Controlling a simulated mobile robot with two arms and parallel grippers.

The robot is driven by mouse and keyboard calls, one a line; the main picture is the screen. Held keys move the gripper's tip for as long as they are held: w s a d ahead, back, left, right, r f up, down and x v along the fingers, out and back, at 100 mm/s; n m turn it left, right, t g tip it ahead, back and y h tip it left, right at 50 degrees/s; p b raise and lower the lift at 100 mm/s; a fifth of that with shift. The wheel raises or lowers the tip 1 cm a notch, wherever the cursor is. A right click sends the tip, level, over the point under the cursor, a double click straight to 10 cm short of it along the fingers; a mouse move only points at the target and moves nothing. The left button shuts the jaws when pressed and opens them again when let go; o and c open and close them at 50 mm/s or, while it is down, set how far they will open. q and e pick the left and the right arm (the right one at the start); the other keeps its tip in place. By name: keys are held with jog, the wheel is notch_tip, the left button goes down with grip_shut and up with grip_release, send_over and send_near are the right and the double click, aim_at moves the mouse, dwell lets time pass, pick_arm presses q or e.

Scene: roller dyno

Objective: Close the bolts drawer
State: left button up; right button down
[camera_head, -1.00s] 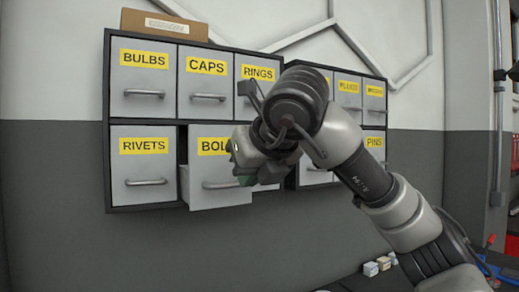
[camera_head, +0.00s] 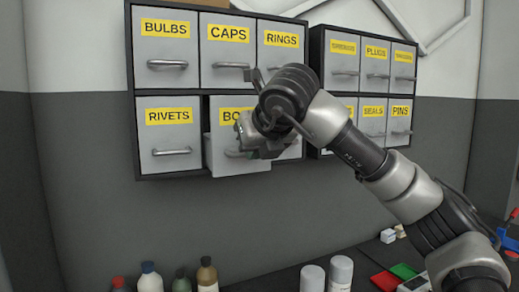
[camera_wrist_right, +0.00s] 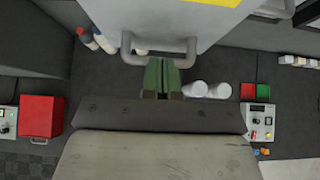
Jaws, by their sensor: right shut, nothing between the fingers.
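The bolts drawer (camera_head: 221,160) is in the lower row of the left cabinet and stands out from its neighbours, partly open. Its yellow label is partly covered by my right arm, so only the first letters show. My right gripper (camera_head: 243,152) is at the drawer's front, by its handle. In the right wrist view, the green fingertips of my right gripper (camera_wrist_right: 161,67) are shut and empty, close under the handle (camera_wrist_right: 160,50) of the drawer front (camera_wrist_right: 170,16). I cannot tell whether they touch it. My left gripper is not in view.
The rivets drawer (camera_head: 168,135) beside it and the caps drawer (camera_head: 228,50) above are shut. A second cabinet (camera_head: 316,70) stands to the right. Bottles (camera_head: 207,275) and white cylinders (camera_head: 340,272) stand on the surface below.

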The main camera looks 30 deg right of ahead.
jog(key=w, duration=0.2)
jog(key=w+p, duration=0.1)
jog(key=w, duration=0.2)
jog(key=w+p, duration=0.1)
jog(key=w, duration=0.2)
jog(key=shift+w+d, duration=0.15)
jog(key=shift+d, duration=0.1)
jog(key=shift+d, duration=0.1)
